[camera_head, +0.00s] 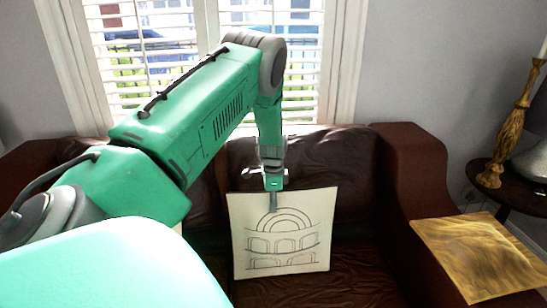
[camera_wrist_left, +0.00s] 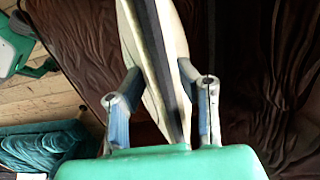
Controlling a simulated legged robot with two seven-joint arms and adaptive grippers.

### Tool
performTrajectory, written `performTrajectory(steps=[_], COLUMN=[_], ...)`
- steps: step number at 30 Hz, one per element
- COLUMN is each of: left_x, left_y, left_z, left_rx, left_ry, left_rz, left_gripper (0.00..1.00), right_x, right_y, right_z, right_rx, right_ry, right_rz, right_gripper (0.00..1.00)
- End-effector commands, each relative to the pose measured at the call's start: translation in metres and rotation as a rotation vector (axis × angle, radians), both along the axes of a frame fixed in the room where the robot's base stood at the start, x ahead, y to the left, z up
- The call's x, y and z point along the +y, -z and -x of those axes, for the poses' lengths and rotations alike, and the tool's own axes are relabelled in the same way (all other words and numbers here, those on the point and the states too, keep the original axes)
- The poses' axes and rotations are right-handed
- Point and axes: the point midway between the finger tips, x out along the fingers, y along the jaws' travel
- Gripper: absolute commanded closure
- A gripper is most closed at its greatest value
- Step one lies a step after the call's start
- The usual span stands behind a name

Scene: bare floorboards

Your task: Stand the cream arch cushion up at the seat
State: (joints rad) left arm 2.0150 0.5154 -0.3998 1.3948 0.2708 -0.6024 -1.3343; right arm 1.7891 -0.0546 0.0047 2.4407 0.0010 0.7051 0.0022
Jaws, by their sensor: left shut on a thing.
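The cream arch cushion (camera_head: 283,250) is square, with arches drawn in dark lines. In the head view it is upright, its face towards me, in front of the backrest of the dark brown leather sofa (camera_head: 365,170). My left gripper (camera_head: 273,203) is shut on its top edge from above. In the left wrist view the cushion (camera_wrist_left: 150,60) shows edge-on between the two fingers of the gripper (camera_wrist_left: 162,105). I cannot tell whether its bottom edge touches the seat (camera_head: 350,285). My right gripper is not in view.
A gold cushion (camera_head: 480,255) lies over the sofa's right arm. A dark side table (camera_head: 520,200) with a gold candlestick (camera_head: 510,130) stands at the right. A window (camera_head: 200,50) is behind the sofa. A teal container with folded teal cloth (camera_wrist_left: 35,150) stands on floorboards (camera_wrist_left: 40,95).

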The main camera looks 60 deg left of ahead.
Motion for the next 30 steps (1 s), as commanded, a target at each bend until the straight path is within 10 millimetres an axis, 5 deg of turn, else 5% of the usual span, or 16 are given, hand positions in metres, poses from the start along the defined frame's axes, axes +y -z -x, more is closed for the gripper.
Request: performTrajectory(steps=[14, 15, 16, 30], left_x=[0.002, 0.002, 0.002, 0.002], left_y=[0.007, 0.007, 0.007, -0.003], left_z=[-0.002, -0.002, -0.002, -0.003], left_rx=[-0.001, -0.001, -0.001, -0.003], left_ry=[0.001, 0.001, 0.001, 0.0], left_rz=[-0.002, -0.002, -0.002, -0.001], left_gripper=[1.0, 0.59, 0.49, 0.49], right_x=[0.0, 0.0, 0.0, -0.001], right_y=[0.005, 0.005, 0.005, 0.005], right_z=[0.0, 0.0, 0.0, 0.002], right_rx=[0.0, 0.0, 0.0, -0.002], right_ry=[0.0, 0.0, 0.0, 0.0], right_rz=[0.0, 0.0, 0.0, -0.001], right_gripper=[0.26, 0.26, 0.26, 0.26])
